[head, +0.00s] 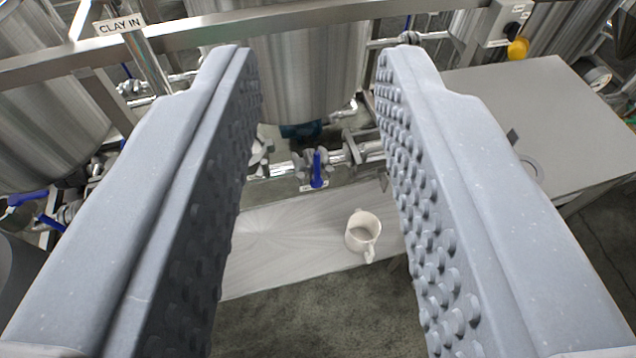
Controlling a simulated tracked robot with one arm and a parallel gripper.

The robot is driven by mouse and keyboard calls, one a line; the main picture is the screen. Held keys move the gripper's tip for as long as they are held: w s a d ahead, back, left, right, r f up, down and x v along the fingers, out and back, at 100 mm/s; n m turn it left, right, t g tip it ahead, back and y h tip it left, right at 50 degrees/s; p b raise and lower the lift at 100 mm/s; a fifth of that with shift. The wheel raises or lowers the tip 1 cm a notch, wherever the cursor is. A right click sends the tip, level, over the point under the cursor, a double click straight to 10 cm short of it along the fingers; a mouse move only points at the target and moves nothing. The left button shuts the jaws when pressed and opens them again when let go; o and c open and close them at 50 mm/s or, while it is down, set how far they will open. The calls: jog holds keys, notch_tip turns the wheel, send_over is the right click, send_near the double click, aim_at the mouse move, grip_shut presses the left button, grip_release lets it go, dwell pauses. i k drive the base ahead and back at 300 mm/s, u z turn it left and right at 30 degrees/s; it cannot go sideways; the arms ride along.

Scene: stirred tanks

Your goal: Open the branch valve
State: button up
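A valve with a blue lever handle (317,169) sits on a horizontal steel pipe below the middle tank. The lever points down toward the camera, across the pipe. A small white label (313,187) shows beside the lever, its text too small to read. My gripper (313,55) is open and empty, with its two studded grey fingers wide apart. The blue lever shows in the gap between the fingers, beyond and below them. Nothing touches the fingers.
Other blue handles (27,198) are at the far left. A steel rail (290,22) crosses above, with a "CLAY IN" sign (119,25). A grey tabletop (545,110) lies right.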

aim_at(317, 182)
jog(key=u, duration=2.25)
jog(key=k, duration=0.65)
jog(key=z, duration=2.3)
jog(key=i, duration=0.95)
